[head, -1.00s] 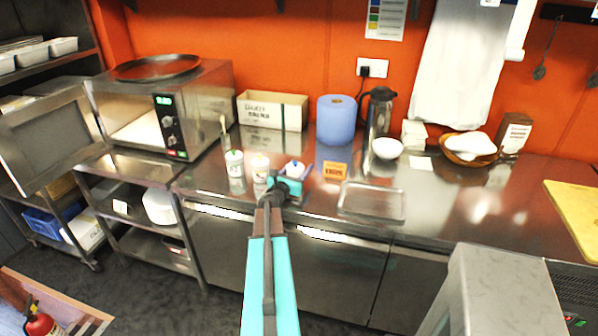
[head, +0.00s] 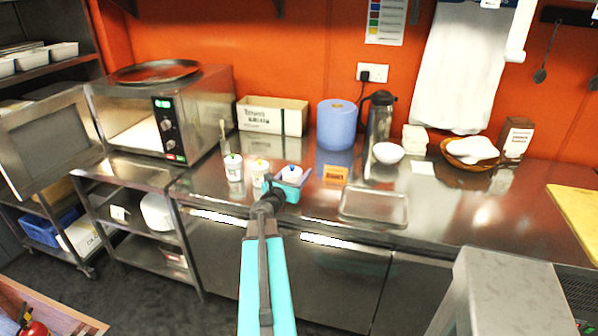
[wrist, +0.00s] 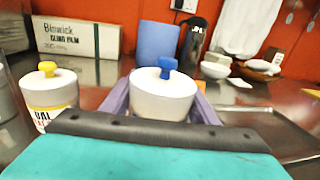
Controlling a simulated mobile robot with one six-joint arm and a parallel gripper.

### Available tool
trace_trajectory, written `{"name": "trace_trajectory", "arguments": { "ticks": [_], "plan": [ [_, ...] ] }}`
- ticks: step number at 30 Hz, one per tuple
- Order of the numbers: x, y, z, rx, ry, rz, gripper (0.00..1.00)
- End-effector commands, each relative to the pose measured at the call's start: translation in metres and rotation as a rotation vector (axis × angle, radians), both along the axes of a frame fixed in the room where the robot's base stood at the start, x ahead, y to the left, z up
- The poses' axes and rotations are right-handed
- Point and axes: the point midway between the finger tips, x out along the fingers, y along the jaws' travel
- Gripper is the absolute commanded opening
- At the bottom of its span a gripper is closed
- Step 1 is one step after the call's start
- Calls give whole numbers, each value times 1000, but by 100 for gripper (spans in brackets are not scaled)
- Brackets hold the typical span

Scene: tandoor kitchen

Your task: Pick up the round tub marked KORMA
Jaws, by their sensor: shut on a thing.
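My gripper (head: 289,184) is shut on a round white tub with a blue knob on its lid (head: 292,173), at the front of the steel counter. In the wrist view the tub (wrist: 163,95) stands upright between the two purple fingers (wrist: 160,105). Its label is hidden behind my gripper, so I cannot read KORMA on it. I cannot tell whether it touches the counter. A similar tub with a yellow knob (wrist: 48,92) is just to its left, its label partly cut off. It also shows in the head view (head: 260,171).
Another white tub (head: 233,168) stands farther left. Behind are a cling film box (head: 272,117), a blue roll (head: 336,125) and a dark flask (head: 378,120).

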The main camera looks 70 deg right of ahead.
Motion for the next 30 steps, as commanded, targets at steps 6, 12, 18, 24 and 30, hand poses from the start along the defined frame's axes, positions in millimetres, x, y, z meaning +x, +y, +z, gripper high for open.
{"name": "trace_trajectory", "arguments": {
  "ticks": [6,12,18,24,30],
  "plan": [
    [-7,29,2,-1,0,-1,24],
    [-11,49,5,-1,0,-1,24],
    [-14,65,6,-1,0,-1,24],
    [-15,69,10,1,2,-3,24],
    [-16,73,11,2,3,-6,24]
  ]
}}
